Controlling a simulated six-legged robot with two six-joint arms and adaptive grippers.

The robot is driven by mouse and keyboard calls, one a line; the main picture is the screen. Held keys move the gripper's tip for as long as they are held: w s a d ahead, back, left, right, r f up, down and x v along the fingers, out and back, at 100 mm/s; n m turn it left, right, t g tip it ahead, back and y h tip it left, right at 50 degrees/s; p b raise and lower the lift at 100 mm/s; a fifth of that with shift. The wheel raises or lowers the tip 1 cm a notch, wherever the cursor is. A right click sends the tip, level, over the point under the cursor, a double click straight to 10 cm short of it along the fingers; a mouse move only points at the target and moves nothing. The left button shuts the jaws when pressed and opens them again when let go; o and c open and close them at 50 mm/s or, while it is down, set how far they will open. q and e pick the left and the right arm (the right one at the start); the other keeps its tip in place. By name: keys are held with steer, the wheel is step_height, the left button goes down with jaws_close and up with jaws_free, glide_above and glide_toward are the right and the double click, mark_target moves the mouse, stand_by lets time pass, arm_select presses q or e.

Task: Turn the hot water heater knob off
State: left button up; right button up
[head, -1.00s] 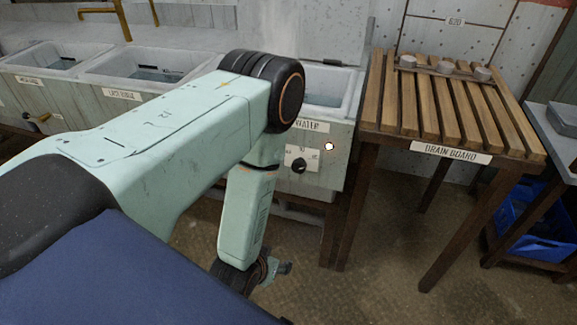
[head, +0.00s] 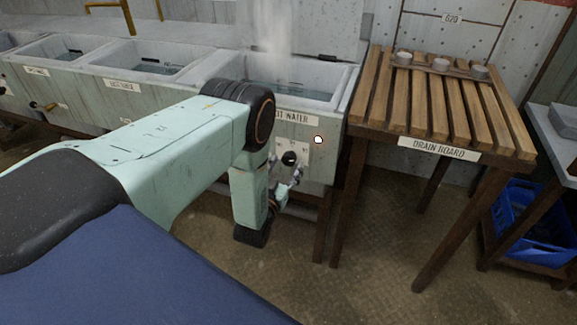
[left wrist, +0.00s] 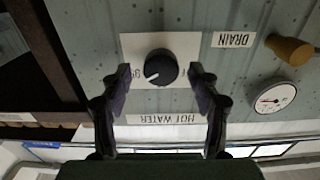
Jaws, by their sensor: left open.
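The heater knob (head: 289,158) is round and black, on a white plate (head: 300,148) on the front of the hot water sink. It also shows in the left wrist view (left wrist: 161,67), upside down, with its white pointer mark toward the picture's lower left. The plate's lettering is partly hidden. My left gripper (head: 291,182) is just below the knob in the head view. In the left wrist view my left gripper (left wrist: 160,80) is open, one finger on each side of the knob, with visible gaps. My right gripper is out of view.
Steam (head: 270,25) rises over the hot water sink. A wooden drain board (head: 440,150) stands to the right. In the left wrist view, a wooden drain handle (left wrist: 289,49) and a gauge (left wrist: 275,97) are right of the knob.

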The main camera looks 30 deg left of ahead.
arm_select(q)
steer(key=shift+w+a+f, duration=0.15)
steer(key=shift+w+a, duration=0.2)
steer(key=shift+w, duration=0.45)
steer(key=shift+d, duration=0.15)
steer(key=shift+c, duration=0.6)
steer(key=c, duration=1.1)
